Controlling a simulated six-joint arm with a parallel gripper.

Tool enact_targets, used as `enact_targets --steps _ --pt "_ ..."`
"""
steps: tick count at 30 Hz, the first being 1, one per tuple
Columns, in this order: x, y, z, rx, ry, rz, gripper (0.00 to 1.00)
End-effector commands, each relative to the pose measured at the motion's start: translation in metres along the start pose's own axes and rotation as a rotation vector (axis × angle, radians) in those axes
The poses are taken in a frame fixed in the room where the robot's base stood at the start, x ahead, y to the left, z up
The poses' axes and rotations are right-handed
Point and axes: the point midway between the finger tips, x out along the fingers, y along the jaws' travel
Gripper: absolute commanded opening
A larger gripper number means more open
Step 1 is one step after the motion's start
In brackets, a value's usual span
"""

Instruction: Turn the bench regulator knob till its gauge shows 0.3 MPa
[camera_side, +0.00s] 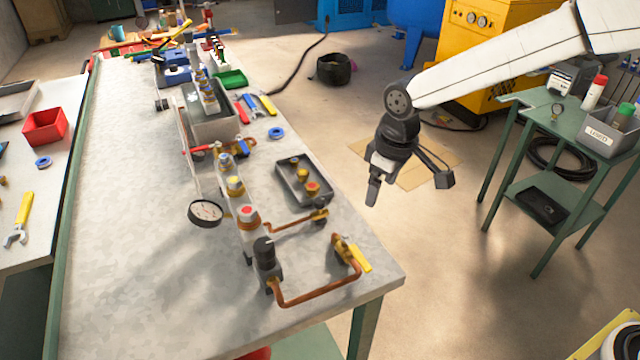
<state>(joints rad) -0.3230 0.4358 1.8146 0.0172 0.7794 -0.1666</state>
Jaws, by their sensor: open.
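A black round knob (263,246) tops a dark upright body at the front end of the bench; it looks like the regulator knob. A round gauge (205,213) with a dark rim and pale face sits to the left of the row of fittings. Its needle and figures are too small to read. My gripper (373,192) is open and empty, pointing down, right of the bench edge in the picture. It is well apart from the knob, up and to the right of it. Only one finger shows clearly.
A copper pipe (315,294) curves right of the knob to a brass fitting (343,248). Coloured-cap fittings (247,216) stand in a row behind the knob. A dark tray (303,182) holds brass parts. The bench's left side (130,230) is clear. A green cart (560,190) stands right.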

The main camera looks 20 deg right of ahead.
Motion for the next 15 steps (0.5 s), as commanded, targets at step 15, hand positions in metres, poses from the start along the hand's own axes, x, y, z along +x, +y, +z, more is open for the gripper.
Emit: enact_targets --steps 15 --pt "0.008 -0.11 -0.096 -0.326 -0.076 -0.045 0.92"
